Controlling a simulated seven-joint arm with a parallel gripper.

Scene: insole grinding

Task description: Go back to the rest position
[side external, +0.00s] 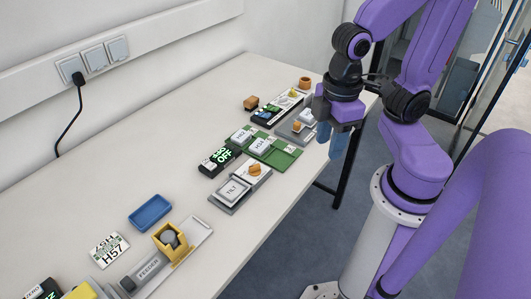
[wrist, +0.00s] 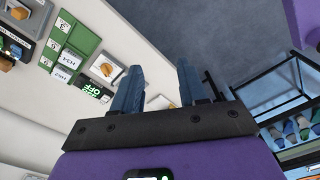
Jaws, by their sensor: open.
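My gripper (wrist: 157,90) shows in the wrist view with its two blue fingers apart and nothing between them. In the side external view my gripper (side external: 333,138) hangs at the right edge of the table, near the far end, with its fingers pointing down. It appears to be above or just beyond the table edge. The purple arm stands at the right on a white column.
The white table (side external: 110,185) carries a green tray (side external: 284,158), a blue tray (side external: 150,213), a yellow holder (side external: 170,240), a grey plate with a white block (side external: 234,190) and an H57 card (side external: 110,250). In the wrist view, a rack (wrist: 290,100) stands at the right.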

